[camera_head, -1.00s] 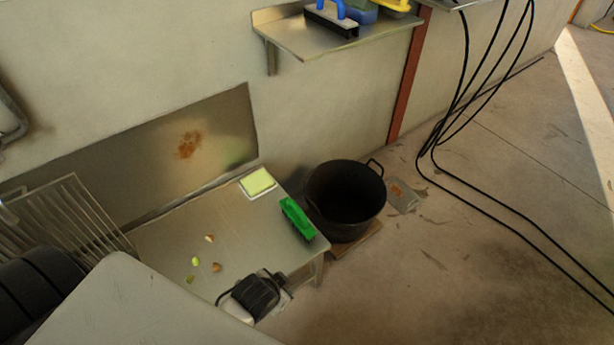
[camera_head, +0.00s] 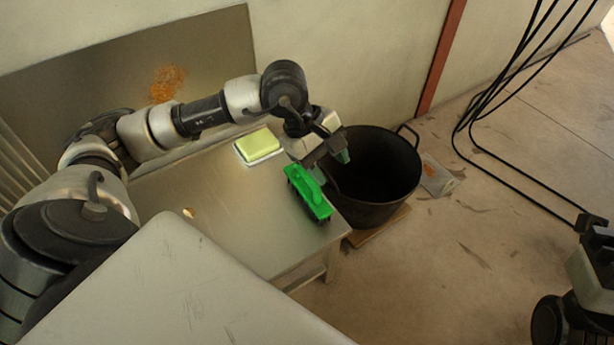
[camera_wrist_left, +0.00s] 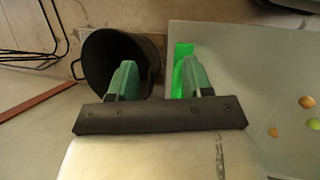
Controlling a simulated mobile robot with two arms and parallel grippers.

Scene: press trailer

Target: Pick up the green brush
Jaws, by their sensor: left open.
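The green brush (camera_head: 307,192) lies bristles down on the metal table (camera_head: 228,222), near its right edge. My left gripper (camera_head: 331,165) is open just above and behind the brush, close to the table edge and the bucket rim. In the left wrist view the brush (camera_wrist_left: 181,66) shows partly behind the right-hand finger of my left gripper (camera_wrist_left: 160,80). The gap between the fingers is empty, and the fingers do not straddle the brush in that view. Part of my right arm's end (camera_head: 590,235) shows at the right edge; its jaws are unclear.
A yellow-green sponge (camera_head: 258,145) in a white dish sits behind the brush. A small scrap (camera_head: 188,213) lies on the table. Black hoses (camera_head: 500,185) hang at the right.

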